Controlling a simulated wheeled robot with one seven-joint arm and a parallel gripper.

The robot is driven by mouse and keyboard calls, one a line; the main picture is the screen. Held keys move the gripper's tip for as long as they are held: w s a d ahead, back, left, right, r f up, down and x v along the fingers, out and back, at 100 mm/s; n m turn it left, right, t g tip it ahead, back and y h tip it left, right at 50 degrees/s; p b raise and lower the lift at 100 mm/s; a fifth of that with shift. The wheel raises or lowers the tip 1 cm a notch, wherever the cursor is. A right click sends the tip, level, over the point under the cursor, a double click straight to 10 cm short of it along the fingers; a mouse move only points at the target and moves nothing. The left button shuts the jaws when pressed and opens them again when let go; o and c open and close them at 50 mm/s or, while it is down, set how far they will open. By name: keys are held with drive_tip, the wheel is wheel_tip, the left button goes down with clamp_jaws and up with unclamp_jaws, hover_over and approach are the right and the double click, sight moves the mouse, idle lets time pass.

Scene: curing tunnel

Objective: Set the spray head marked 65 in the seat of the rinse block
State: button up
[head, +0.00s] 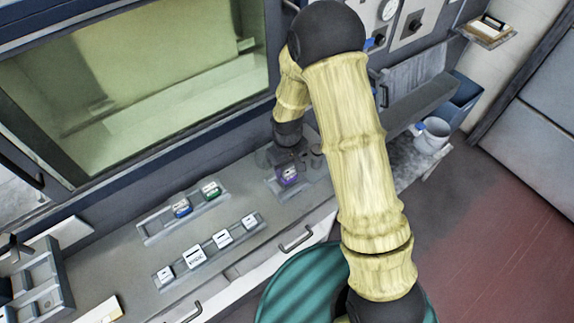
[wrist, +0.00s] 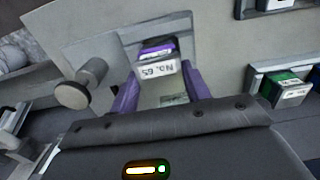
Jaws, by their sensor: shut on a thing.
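The spray head marked 65 (wrist: 157,68) is a small purple and black block with a white "No. 65" label, upside down in the wrist view. My gripper (wrist: 158,82) has its purple fingers on either side of it and is shut on it. In the head view the spray head (head: 288,175) shows under my gripper, over a grey plate at the right end of the bench. The plate, which looks like the rinse block (wrist: 85,38), carries a round knob (wrist: 84,86). Its seat is hidden, and I cannot tell whether the head touches it.
A rack with a blue and a green block (head: 210,189) stands to the left. A nearer rack (head: 213,252) holds several white-labelled blocks. A grey tray (head: 38,285) is at far left, and a white bucket (head: 432,135) stands right of my arm.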

drive_tip(key=shift+f+b, duration=0.5)
drive_tip(key=shift+f, duration=0.25)
idle(0.4)
drive_tip(key=shift+s, duration=0.15)
drive_tip(key=o, duration=1.1)
drive_tip(key=shift+o, duration=0.2)
drive_tip(key=shift+w+r+b, duration=0.2)
drive_tip(key=shift+r+b, duration=0.1)
drive_tip(key=shift+r, duration=0.25)
wheel_tip(320, 180, up, 16)
drive_tip(key=b, duration=0.3)
drive_tip(key=shift+s+r, duration=0.1)
drive_tip(key=shift+s, duration=0.05)
